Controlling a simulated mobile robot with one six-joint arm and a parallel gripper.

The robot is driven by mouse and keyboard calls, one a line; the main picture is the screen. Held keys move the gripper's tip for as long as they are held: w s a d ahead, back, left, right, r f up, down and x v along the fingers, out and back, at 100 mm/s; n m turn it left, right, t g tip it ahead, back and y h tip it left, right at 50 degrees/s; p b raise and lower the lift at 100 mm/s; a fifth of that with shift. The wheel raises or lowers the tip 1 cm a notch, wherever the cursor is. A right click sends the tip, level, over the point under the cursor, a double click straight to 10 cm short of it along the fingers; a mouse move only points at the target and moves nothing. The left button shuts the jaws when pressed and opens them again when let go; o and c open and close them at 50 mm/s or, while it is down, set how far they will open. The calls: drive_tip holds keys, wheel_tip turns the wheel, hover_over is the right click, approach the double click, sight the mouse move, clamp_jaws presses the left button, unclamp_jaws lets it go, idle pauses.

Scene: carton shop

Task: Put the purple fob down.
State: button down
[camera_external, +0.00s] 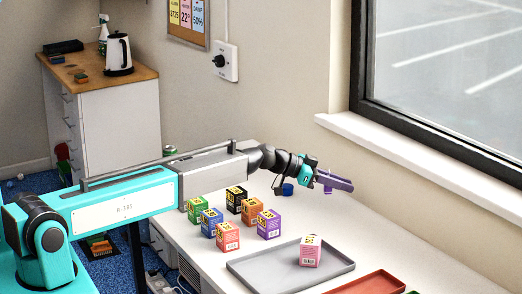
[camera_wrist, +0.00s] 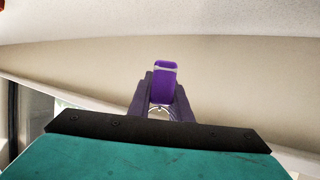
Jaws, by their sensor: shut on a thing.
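My gripper (camera_external: 345,184) is held out over the far part of the white table, near the window wall. Its dark purple fingers are closed on the purple fob. In the wrist view the fob (camera_wrist: 164,84) sits between the fingertips (camera_wrist: 165,98), with a pale band near its top and a ring below. In the external view only a small part of the fob (camera_external: 328,190) shows, just under the fingers. The fob appears held above the table, touching nothing else that I can see.
Several small cartons, including a purple one (camera_external: 269,224) and a black one (camera_external: 236,200), stand left of the gripper. A grey tray (camera_external: 258,277) holds a pink carton (camera_external: 310,251). A red tray (camera_external: 372,285) is at the front.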

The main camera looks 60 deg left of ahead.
drive_tip(key=d+m+g+h+b, duration=0.2)
drive_tip(key=d+m+h+b, duration=0.1)
drive_tip(key=d+b, duration=0.7)
drive_tip(key=d, duration=0.4)
drive_tip(key=shift+d+r+m+g+b, duration=0.2)
drive_tip(key=shift+r+m+g+b, duration=0.1)
drive_tip(key=shift+r+b, duration=0.05)
drive_tip(key=p, duration=0.1)
hover_over(369, 240)
drive_tip(key=shift+f, duration=3.15)
drive_tip(key=shift+f+p, duration=0.4)
drive_tip(key=shift+f, duration=1.5)
drive_tip(key=shift+f+b, duration=0.15)
drive_tip(key=shift+b, duration=0.15)
drive_tip(key=c, duration=1.6)
unclamp_jaws()
